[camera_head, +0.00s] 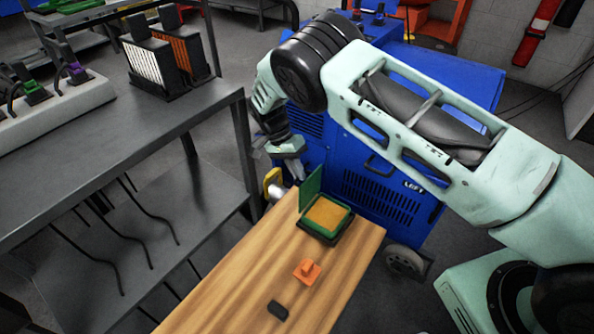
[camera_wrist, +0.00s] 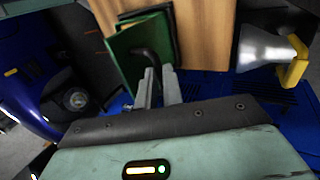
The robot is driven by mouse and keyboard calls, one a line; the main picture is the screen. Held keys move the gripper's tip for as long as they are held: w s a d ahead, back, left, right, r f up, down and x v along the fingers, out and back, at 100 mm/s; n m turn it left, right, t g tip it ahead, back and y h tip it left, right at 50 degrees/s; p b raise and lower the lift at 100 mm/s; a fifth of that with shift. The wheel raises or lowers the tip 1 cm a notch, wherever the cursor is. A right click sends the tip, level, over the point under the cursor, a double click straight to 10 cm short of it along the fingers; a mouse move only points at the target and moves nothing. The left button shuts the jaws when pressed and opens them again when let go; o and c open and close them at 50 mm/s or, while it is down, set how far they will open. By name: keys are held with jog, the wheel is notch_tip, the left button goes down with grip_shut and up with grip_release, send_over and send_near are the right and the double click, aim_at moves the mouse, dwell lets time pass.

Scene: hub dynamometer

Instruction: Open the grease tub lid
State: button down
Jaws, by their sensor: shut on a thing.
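The grease tub (camera_head: 341,229) is a low square green box at the far end of the wooden table. Its yellow-brown contents show from above. The green lid (camera_head: 311,187) stands raised, roughly upright, along the tub's far left edge. It also shows in the wrist view (camera_wrist: 124,72), with a dark curved handle (camera_wrist: 146,53) on its outer face. My gripper (camera_head: 301,176) is just beyond the lid. In the wrist view its two fingers (camera_wrist: 159,70) are shut on the handle's end. The grip point is partly hidden in the head view.
An orange block (camera_head: 307,271) and a small black piece (camera_head: 278,310) lie on the wooden table (camera_head: 232,285). A blue machine (camera_head: 385,190) stands behind it. A grey workbench (camera_head: 150,135) is at left. A silver cone with a yellow part (camera_wrist: 268,50) sits beside the table.

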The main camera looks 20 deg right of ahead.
jog(key=shift+s+f, duration=0.35)
jog(key=shift+f, duration=0.05)
jog(key=c, duration=1.5)
grip_release()
jog(key=shift+w, duration=0.1)
jog(key=shift+r, duration=0.1)
jog(key=shift+w+r, duration=0.1)
jog(key=shift+r, duration=0.05)
notch_tip(320, 180, up, 10)
jog(key=shift+f+p, duration=0.15)
jog(key=shift+p, duration=0.5)
